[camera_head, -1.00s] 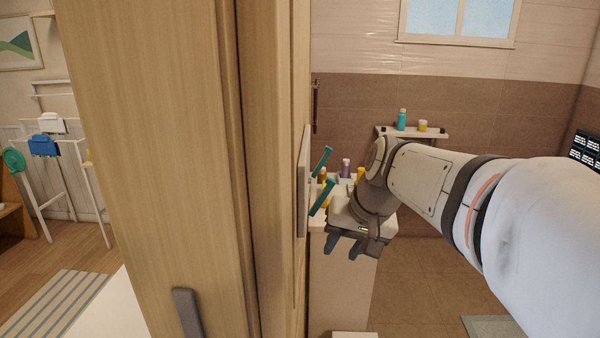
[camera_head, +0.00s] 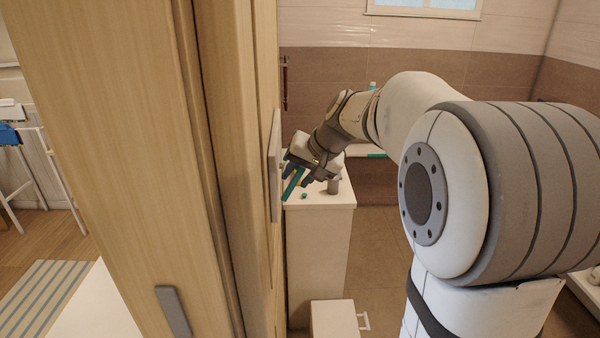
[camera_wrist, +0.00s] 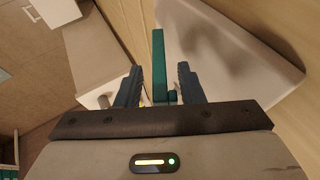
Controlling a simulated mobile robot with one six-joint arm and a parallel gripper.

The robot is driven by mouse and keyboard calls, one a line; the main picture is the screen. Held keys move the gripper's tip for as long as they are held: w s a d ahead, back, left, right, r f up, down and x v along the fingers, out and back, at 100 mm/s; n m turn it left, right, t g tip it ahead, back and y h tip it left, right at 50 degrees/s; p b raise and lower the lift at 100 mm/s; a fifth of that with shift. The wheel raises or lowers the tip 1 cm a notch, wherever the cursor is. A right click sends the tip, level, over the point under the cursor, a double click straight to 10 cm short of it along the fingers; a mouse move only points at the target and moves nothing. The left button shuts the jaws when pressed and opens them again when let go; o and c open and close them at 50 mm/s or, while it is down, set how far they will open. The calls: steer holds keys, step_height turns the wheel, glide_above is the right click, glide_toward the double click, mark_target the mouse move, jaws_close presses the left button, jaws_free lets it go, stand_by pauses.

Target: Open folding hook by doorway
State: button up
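A white panel (camera_head: 275,165) is fixed to the side of the wooden door frame. A teal folding hook (camera_head: 292,184) sticks out from it at a slant. In the wrist view the teal hook (camera_wrist: 159,62) stands between the fingers, with the white panel (camera_wrist: 235,45) behind it at the right. My gripper (camera_head: 305,177) is at the hook, and its fingers partly cover it. In the wrist view my gripper (camera_wrist: 159,80) is open, with one dark finger on each side of the hook. Whether either finger touches it is not clear. The panel's second hook cannot be made out in the head view.
The wooden frame (camera_head: 110,150) rises close on the left. A white cabinet (camera_head: 322,240) stands beyond the panel, with a grey container (camera_head: 333,186) on top. An open lower drawer (camera_head: 335,318) juts out below. Tiled floor to the right is mostly bare.

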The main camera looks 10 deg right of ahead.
jaws_close()
stand_by(0.4)
